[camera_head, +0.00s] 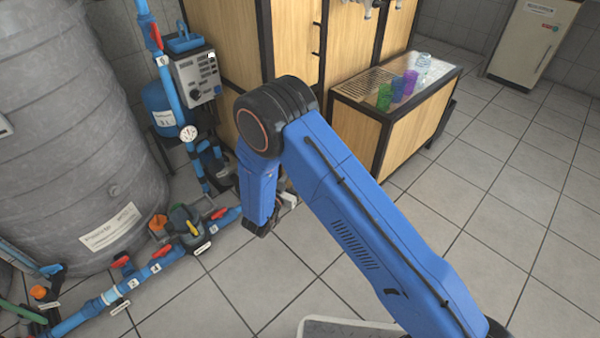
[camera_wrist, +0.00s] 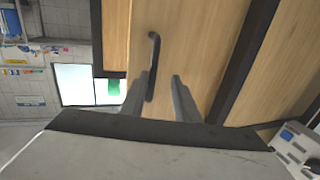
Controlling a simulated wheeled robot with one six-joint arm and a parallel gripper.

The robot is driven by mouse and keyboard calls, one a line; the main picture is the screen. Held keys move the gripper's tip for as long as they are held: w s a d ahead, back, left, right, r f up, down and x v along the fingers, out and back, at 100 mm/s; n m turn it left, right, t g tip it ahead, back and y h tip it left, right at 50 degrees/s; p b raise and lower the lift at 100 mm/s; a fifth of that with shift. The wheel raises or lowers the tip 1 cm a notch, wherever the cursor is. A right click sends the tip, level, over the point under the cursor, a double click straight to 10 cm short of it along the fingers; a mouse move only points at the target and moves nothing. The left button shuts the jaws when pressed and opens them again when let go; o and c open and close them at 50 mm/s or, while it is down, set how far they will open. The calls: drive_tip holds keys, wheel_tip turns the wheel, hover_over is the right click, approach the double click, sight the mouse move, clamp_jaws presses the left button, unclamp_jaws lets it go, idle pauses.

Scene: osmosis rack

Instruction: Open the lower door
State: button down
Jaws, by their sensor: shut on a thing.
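In the wrist view a light wooden door (camera_wrist: 195,45) with dark frame edges fills the middle. A black bar handle (camera_wrist: 153,50) stands on it. My gripper (camera_wrist: 159,75) is shut on this handle, which shows between the grey fingers, close to the left one. The fingers' exact contact is hard to see. In the head view the tall wooden cabinet (camera_head: 228,35) stands behind my blue arm. The arm hides its lower part, and my fingers are mostly hidden too.
A low wooden bench (camera_head: 405,130) with several coloured cups (camera_head: 397,88) stands right of the cabinet. A large grey tank (camera_head: 70,140) and blue pipes (camera_head: 150,270) with valves crowd the left. A control box (camera_head: 195,75) is beside the cabinet. Tiled floor is free at the right.

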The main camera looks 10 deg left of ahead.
drive_tip(key=shift+w+a+r, duration=0.15)
drive_tip(key=shift+w+a, duration=0.05)
drive_tip(key=shift+a, duration=0.25)
drive_tip(key=c, duration=1.8)
unclamp_jaws()
drive_tip(key=shift+c, duration=0.2)
drive_tip(key=v, duration=1.7)
drive_tip(key=shift+s+d, duration=0.15)
drive_tip(key=shift+s, duration=0.15)
